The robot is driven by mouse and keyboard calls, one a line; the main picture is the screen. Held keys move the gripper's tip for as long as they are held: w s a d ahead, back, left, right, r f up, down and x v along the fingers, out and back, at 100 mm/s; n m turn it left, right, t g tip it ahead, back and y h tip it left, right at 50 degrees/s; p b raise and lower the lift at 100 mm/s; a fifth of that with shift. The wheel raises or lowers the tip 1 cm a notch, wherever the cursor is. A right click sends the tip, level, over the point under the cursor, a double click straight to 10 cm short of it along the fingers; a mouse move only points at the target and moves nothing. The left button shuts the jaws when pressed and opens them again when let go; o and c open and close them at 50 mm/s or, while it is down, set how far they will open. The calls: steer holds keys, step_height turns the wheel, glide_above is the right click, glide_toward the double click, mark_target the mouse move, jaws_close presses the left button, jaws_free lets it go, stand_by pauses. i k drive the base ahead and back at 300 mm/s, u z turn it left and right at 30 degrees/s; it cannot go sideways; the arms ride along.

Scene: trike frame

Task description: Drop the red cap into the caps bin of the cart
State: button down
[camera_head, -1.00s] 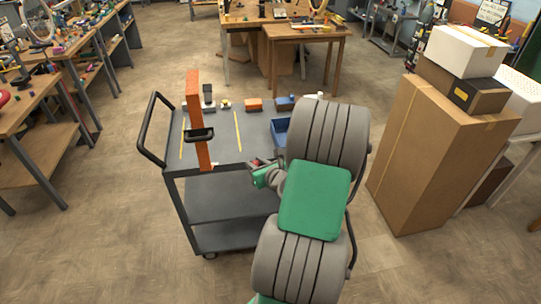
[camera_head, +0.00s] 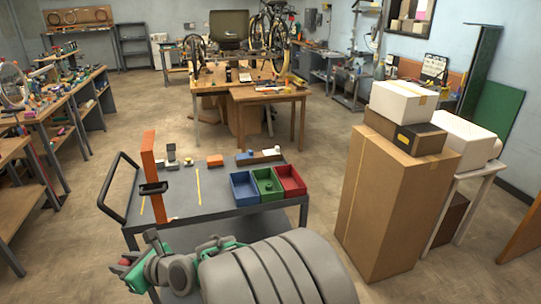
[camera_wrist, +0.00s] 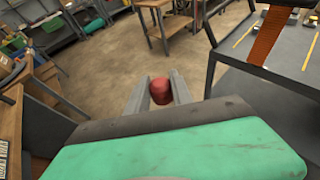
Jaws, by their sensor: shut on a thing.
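My gripper (camera_head: 128,268) is at the lower left in the head view, in front of the cart's near left corner. In the wrist view my gripper (camera_wrist: 160,92) is shut on the red cap (camera_wrist: 161,91), which sits between the two fingers above the floor. The cart (camera_head: 190,207) is grey with a black handle. On its right end stand a blue bin (camera_head: 243,192), a green bin (camera_head: 267,190) and a red bin (camera_head: 291,183) side by side. A small green thing lies in the green bin. I cannot read which is the caps bin.
An orange upright post (camera_head: 149,165) with a black clamp stands on the cart's left side. Small parts lie along its back edge. Tall cardboard boxes (camera_head: 385,205) stand right of the cart. Workbenches line the left side. The floor between is open.

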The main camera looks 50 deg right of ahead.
mark_target(292, 184)
steer(key=k, duration=0.6)
steer(key=z, duration=2)
steer(key=i, duration=1.65)
steer(key=u, duration=2.5)
